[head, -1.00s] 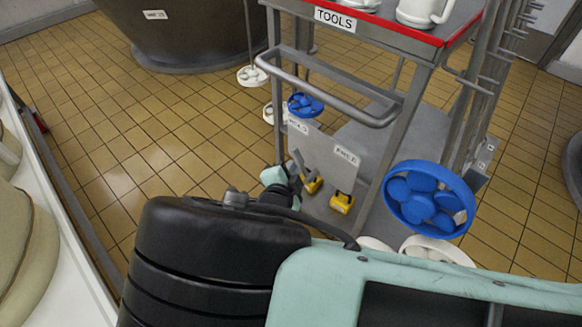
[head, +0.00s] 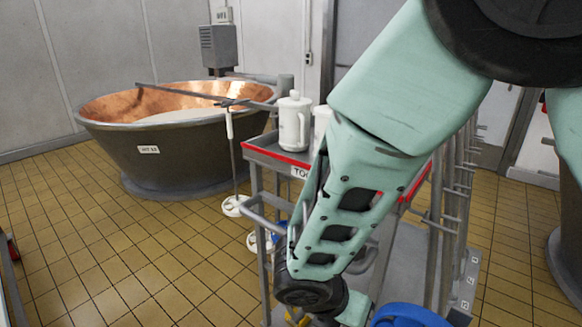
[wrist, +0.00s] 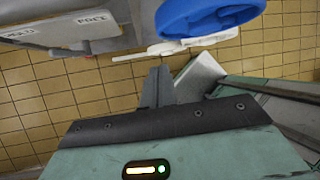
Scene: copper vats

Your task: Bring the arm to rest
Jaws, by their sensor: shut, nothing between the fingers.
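My arm reaches down across the middle of the head view, in front of the tool trolley. In that view the end of the arm is low, by the trolley's lower part, and the fingers cannot be made out. In the wrist view my gripper (wrist: 158,84) shows with its fingers together and nothing between them. Tiled floor lies beyond it. A blue round disc tool (wrist: 208,16) and a white one (wrist: 190,44) are close above the fingertips in that picture. I cannot tell whether anything touches.
The trolley (head: 262,154) has a red-edged top carrying white jugs (head: 294,122). A copper vat (head: 150,150) stands behind it at left. Another blue disc (head: 408,315) is at the bottom of the head view. Open tiled floor (head: 130,250) lies at left.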

